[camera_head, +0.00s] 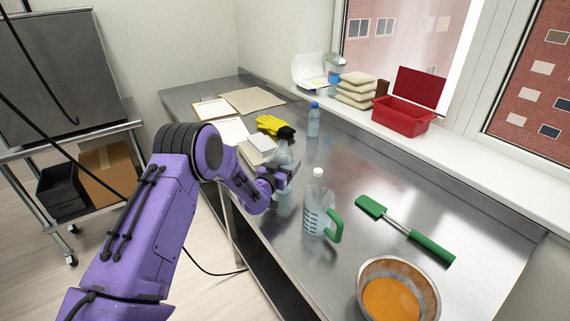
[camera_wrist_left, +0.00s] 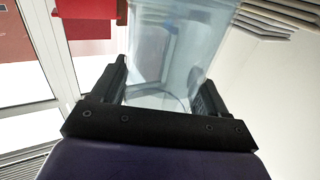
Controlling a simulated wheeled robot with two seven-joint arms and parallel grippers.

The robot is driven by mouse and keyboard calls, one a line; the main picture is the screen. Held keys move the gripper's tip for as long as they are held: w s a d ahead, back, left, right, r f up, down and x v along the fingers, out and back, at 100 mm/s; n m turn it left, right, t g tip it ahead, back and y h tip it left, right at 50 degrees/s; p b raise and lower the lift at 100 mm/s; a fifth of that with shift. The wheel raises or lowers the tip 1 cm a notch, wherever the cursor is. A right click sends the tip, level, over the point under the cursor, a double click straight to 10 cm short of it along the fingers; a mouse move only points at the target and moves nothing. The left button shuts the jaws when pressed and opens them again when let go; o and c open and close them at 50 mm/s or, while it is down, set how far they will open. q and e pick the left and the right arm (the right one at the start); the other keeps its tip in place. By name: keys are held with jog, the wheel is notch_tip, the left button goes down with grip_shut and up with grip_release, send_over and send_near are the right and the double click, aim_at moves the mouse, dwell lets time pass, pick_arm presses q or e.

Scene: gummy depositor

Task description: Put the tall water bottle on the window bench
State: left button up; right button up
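The tall water bottle (camera_head: 285,154) is clear and pale blue. It is upright at the left part of the steel table, partly hidden by my left gripper (camera_head: 283,181). In the left wrist view the clear bottle (camera_wrist_left: 172,55) fills the space between the two black fingers of my left gripper (camera_wrist_left: 163,92), which look closed on its sides. I cannot tell whether its base touches the table. The window bench (camera_head: 345,117) is the white ledge along the window, beyond the table. My right gripper is not in view.
On the ledge are a red box (camera_head: 402,118) and stacked pale bags (camera_head: 357,89). A smaller blue-capped bottle (camera_head: 314,121), yellow gloves (camera_head: 274,126), a green-handled jug (camera_head: 317,213), a green spatula (camera_head: 405,229) and an orange-filled bowl (camera_head: 364,292) are on the table.

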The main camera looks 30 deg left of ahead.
pick_arm(q)
jog(key=o, duration=0.3)
jog(key=shift+r+p, duration=0.35)
jog(key=s+d+b, duration=0.1)
jog(key=s+b, duration=0.2)
jog(key=s, duration=0.9)
jog(key=shift+f, duration=0.15)
jog(key=shift+d, duration=0.1)
